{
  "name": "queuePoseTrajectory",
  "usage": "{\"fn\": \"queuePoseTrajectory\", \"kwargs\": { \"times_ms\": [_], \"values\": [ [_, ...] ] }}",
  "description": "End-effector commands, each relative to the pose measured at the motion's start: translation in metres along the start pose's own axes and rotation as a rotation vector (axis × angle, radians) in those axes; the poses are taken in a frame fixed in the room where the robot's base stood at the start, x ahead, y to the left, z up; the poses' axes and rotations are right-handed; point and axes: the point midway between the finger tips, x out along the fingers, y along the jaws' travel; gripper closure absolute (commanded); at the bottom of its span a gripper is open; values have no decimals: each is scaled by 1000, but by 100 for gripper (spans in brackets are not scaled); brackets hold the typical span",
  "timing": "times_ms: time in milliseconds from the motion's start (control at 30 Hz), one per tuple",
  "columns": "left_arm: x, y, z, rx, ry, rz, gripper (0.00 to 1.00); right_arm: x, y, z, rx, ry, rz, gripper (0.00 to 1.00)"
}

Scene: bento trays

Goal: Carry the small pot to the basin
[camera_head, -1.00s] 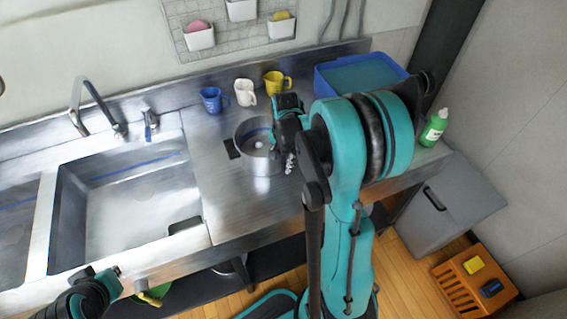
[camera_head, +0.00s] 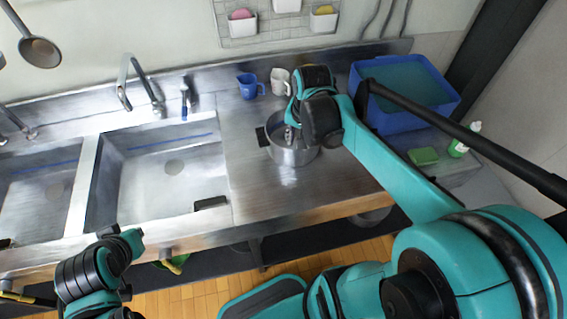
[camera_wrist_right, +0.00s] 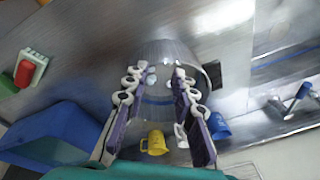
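The small pot (camera_head: 292,154) is a round steel pot with a dark handle, upright on the steel counter right of the basin. My right gripper (camera_head: 290,128) is over its rim and hides part of it. In the right wrist view the pot (camera_wrist_right: 165,48) shows beyond and between the fingers of the right gripper (camera_wrist_right: 157,74), which stand apart; contact cannot be told. The basin (camera_head: 150,195) is a steel sink left of the pot, with a second basin (camera_head: 35,195) farther left. My left gripper (camera_head: 130,242) is low at the left, before the counter edge; its fingers are unclear.
A blue cup (camera_head: 248,86) and a white cup (camera_head: 280,80) stand behind the pot. A yellow cup (camera_wrist_right: 155,142) shows in the wrist view. A blue tub (camera_head: 400,115), green sponge (camera_head: 423,156) and green bottle (camera_head: 460,144) are right. The faucet (camera_head: 138,80) rises behind the basin.

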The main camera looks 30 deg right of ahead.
Motion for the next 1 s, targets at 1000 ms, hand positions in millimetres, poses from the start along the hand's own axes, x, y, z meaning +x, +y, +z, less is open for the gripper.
{"fn": "queuePoseTrajectory", "kwargs": {
  "times_ms": [1000],
  "values": [
    [12, 0, 9, 0, 0, 0, 100, -13, -16, 126, -820, 367, -213, 74]
  ]
}}
